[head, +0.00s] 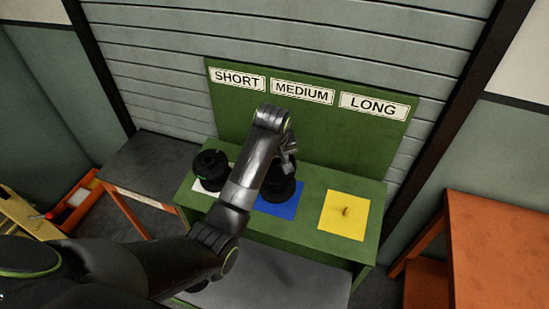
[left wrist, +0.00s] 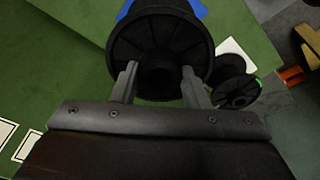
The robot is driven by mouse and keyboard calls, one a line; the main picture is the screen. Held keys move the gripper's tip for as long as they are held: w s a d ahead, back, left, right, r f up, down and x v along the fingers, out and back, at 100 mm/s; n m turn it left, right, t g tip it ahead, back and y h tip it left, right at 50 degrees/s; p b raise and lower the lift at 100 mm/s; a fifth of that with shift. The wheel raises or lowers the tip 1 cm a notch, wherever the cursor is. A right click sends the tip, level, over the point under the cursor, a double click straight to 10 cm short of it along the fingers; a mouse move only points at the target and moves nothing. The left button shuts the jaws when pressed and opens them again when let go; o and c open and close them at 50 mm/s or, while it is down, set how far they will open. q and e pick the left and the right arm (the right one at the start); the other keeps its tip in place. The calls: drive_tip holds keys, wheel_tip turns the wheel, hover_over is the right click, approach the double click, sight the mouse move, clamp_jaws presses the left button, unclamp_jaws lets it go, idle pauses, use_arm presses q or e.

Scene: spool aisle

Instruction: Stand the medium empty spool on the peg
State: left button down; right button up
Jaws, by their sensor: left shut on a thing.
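A black empty spool (head: 280,190) stands roughly upright over the blue square (head: 277,208) below the MEDIUM sign (head: 302,92). My left gripper (head: 288,155) comes down on it from above and is shut on it. In the left wrist view, the fingers of the left gripper (left wrist: 160,85) reach over the spool's round flange (left wrist: 155,28), one on each side of its centre hole. Any peg under the spool is hidden, so I cannot tell whether the spool is seated. My right gripper is not in view.
Another black spool (head: 209,168) stands on the white square at left, close to my left arm. The yellow square (head: 335,222) at right has a bare peg (head: 345,211). The green board (head: 240,112) rises behind. An orange table (head: 500,235) stands at far right.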

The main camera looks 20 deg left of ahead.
sight(277, 187)
use_arm(q)
drive_tip(key=shift+p, duration=0.45)
idle(0.3)
drive_tip(key=shift+s+b+x, duration=0.2)
drive_tip(key=shift+b+x, duration=0.55)
drive_tip(key=shift+x, duration=1)
drive_tip(key=shift+s+b+x, duration=0.15)
drive_tip(key=shift+b+x, duration=0.6)
drive_tip(key=shift+x, duration=1)
drive_tip(key=c, duration=0.7)
unclamp_jaws()
drive_tip(key=shift+d+f, duration=0.15)
drive_tip(key=shift+d, duration=0.05)
drive_tip(key=shift+c, duration=0.2)
